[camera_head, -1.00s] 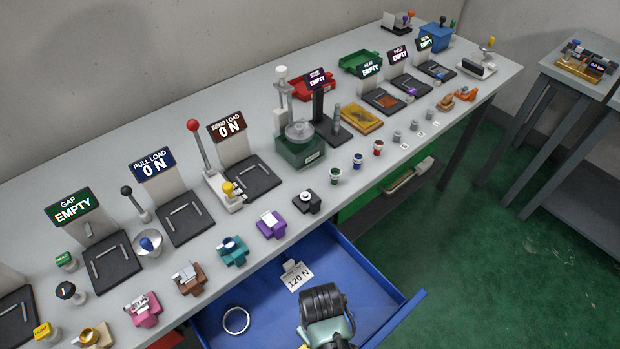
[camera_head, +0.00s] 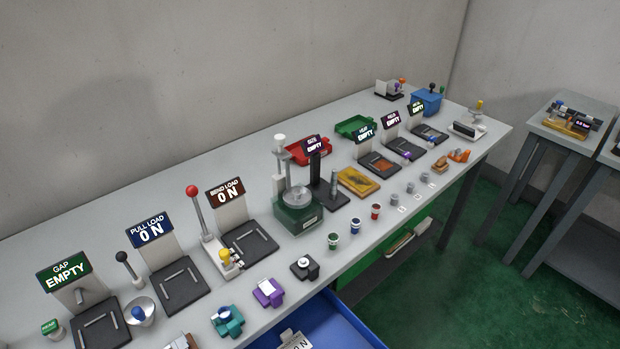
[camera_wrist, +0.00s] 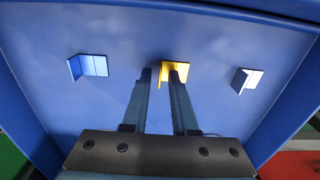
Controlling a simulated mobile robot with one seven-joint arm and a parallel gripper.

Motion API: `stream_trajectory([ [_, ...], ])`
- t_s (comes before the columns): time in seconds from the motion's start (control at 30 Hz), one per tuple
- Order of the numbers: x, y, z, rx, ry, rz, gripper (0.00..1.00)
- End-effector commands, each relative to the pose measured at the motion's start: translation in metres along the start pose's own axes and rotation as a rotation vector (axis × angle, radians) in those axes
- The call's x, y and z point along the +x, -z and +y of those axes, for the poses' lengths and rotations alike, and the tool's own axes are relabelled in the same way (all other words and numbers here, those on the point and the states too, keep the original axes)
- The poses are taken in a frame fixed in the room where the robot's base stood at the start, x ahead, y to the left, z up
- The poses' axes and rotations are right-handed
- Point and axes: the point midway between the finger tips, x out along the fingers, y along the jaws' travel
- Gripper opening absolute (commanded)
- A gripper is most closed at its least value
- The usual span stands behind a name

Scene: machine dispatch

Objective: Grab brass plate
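The brass plate (camera_wrist: 180,68) is a small yellow bent piece in the blue drawer, at the top middle of the wrist view. My gripper (camera_wrist: 161,74) is open, with a clear gap between its two dark fingers. The right fingertip overlaps the brass plate in the picture and hides part of it. I cannot tell whether they touch. The plate is not visible in the head view, and neither is my gripper.
In the wrist view, a blue bent plate (camera_wrist: 94,65) lies to the left and a whitish one (camera_wrist: 248,80) to the right. The blue drawer (camera_head: 345,318) is open below the grey workbench (camera_head: 130,197), which carries several devices. Drawer walls surround the plates.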

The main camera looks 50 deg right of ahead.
Motion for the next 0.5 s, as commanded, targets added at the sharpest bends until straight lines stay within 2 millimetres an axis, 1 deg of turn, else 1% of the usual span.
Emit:
stream_trajectory([
  [0.03,-0.0001,-0.0001,0.0,0.0,0.0,0.0,0.15],
  [0.1,-0.0001,-0.0002,0.0,0.0,0.0,0.0,0.03],
  [0.13,-0.0001,-0.0002,0.0,0.0,0.0,0.0,0.0],
  [0.5,-0.0001,-0.0003,-0.0001,0.0,0.0,0.0,0.0],
])
